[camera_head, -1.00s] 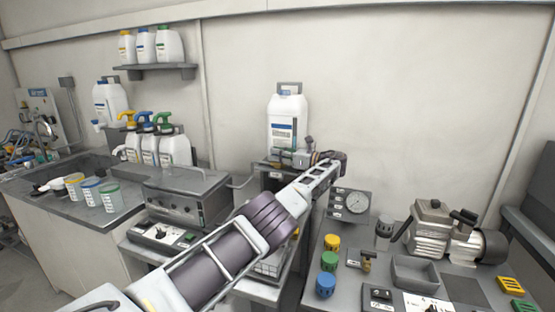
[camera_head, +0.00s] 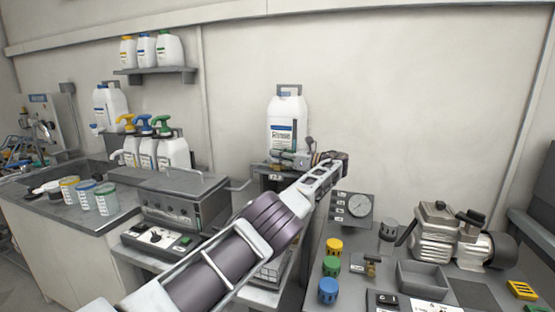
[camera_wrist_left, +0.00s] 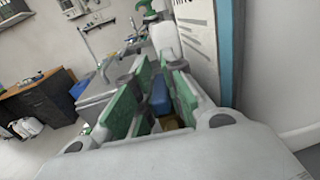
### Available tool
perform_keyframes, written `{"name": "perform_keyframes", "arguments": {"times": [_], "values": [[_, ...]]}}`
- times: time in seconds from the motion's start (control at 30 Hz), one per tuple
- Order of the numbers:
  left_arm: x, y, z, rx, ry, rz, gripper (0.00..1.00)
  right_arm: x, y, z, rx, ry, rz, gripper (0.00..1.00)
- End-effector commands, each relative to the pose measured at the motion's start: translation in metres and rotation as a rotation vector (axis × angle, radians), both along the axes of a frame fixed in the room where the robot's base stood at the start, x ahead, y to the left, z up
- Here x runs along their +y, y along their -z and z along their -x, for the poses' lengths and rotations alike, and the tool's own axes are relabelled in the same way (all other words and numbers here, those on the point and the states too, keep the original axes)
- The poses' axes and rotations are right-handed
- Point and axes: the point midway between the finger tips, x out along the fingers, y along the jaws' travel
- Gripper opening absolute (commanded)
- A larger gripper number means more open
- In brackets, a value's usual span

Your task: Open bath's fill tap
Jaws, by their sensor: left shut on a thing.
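My left gripper (camera_head: 288,159) reaches across the centre to the foot of a large white jug (camera_head: 288,112) with a blue and white label, standing by the back wall. In the left wrist view the green-padded fingers (camera_wrist_left: 158,98) close around a blue handle (camera_wrist_left: 160,95) with a brass-coloured part (camera_wrist_left: 171,122) below it. This looks like the tap; the fingers hide much of it, and I cannot tell how far it is turned. The grey bath (camera_head: 185,198) with its control panel stands left of my left arm. My right gripper is not in view.
Pump bottles (camera_head: 160,150) and cups (camera_head: 88,195) stand on the left counter. Right of my arm are a gauge panel (camera_head: 351,206), coloured caps (camera_head: 330,266), a grey tray (camera_head: 420,280) and a compressor (camera_head: 440,233). The wall above the jug is clear.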

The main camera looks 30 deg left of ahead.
Motion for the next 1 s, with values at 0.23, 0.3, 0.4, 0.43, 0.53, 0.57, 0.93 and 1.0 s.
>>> {"name": "perform_keyframes", "arguments": {"times": [0.23,0.3,0.4,0.43,0.53,0.57,0.93,1.0], "values": [[-0.0025,-0.0023,-0.0010,-0.003,0.005,-0.002,0.00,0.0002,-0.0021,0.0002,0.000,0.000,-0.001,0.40],[-0.0025,-0.0019,-0.0009,-0.003,0.004,-0.001,0.00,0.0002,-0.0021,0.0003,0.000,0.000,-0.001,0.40],[-0.0025,-0.0014,-0.0007,-0.002,0.004,-0.001,0.00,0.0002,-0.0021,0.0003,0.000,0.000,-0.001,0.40],[-0.0025,-0.0013,-0.0007,-0.002,0.003,-0.001,0.15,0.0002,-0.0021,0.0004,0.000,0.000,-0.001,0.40],[-0.0021,-0.0007,-0.0004,-0.001,0.002,0.000,0.28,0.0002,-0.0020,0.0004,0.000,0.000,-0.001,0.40],[-0.0019,-0.0004,-0.0003,-0.001,0.002,0.000,0.32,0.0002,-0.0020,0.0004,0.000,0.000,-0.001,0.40],[-0.0006,0.0005,0.0004,0.002,-0.002,0.001,0.49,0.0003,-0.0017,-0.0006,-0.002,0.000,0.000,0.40],[-0.0004,-0.0007,0.0003,0.001,-0.001,0.001,0.58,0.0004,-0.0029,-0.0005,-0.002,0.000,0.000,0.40]]}}
